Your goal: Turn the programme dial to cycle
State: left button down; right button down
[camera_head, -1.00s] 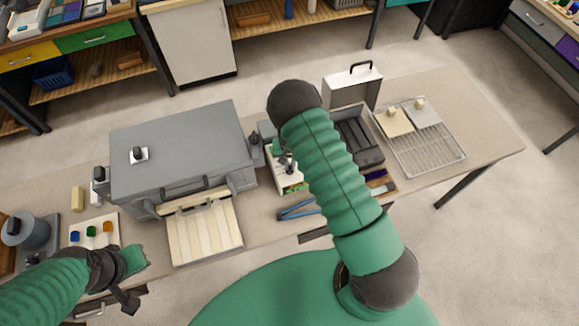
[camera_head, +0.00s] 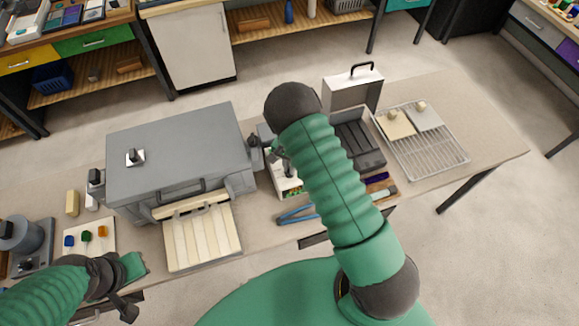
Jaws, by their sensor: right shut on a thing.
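A grey kiln-like box (camera_head: 185,150) stands on the bench, with a black knob on a white plate (camera_head: 135,157) on its lid. Right of it is a white control box (camera_head: 283,178) with coloured marks low on its front. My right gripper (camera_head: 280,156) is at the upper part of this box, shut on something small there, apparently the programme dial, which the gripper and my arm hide. The dial's setting cannot be read. My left gripper (camera_head: 128,290) is low at the left, over the bench's front edge, away from the box; its fingers are unclear.
A cream slatted board (camera_head: 202,238) lies before the grey box. Blue tongs (camera_head: 297,215) lie near the front edge. A wire rack (camera_head: 428,152) with two pale tiles is at the right. A white case (camera_head: 352,92) stands behind a dark tray (camera_head: 358,140).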

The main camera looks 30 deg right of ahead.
jog(key=c, duration=1.5)
grip_release()
jog(key=shift+w+r, duration=0.1)
jog(key=shift+r, duration=0.25)
notch_tip(320, 180, up, 16)
jog(key=b, duration=0.4)
